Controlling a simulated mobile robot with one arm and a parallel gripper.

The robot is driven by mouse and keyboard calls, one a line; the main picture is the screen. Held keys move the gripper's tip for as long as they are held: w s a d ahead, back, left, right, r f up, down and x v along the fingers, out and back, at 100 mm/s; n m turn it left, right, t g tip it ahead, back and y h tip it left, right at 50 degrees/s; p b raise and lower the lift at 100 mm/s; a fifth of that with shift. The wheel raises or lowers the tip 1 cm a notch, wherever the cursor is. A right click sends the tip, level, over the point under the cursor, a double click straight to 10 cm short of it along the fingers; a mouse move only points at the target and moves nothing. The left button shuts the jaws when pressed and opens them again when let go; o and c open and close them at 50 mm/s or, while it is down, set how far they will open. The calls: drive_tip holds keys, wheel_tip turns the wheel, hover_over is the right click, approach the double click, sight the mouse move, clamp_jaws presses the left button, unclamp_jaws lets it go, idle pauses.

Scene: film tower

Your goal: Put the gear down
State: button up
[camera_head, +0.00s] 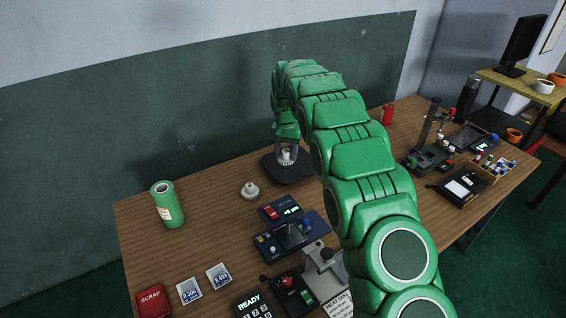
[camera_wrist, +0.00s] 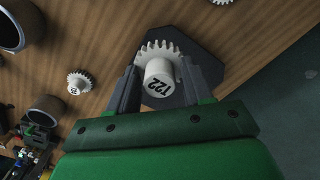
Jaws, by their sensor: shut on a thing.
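My gripper (camera_head: 287,150) points down over a dark flat pad (camera_head: 292,178) in the middle of the table. Its fingers are shut on a white toothed gear (camera_head: 287,158) with a thick hub. In the wrist view, the held gear (camera_wrist: 158,71) sits between the two fingers of my gripper (camera_wrist: 160,78). I cannot tell whether the gear touches the pad.
A green can (camera_head: 168,207) stands at the left. Dark devices (camera_head: 290,234) sit in front of the pad, with a "SCRAP" box (camera_head: 152,301) at the front left. A red can (camera_head: 388,114) stands behind my arm.

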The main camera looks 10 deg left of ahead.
drive_tip(key=shift+w+a+f, duration=0.25)
drive_tip(key=shift+w+f, duration=0.15)
drive_tip(key=shift+w, duration=0.2)
hover_over(283, 169)
drive_tip(key=shift+s+f, duration=0.15)
drive_tip(key=shift+f, duration=1.15)
drive_tip(key=shift+s+f, duration=0.15)
drive_tip(key=shift+f, duration=1.15)
drive_tip(key=shift+w+f, duration=0.15)
drive_tip(key=shift+w+f, duration=0.1)
drive_tip(key=shift+f, duration=1.55)
drive_tip(key=o, duration=1)
drive_tip(key=shift+f, duration=0.1)
drive_tip(key=shift+o, duration=0.2)
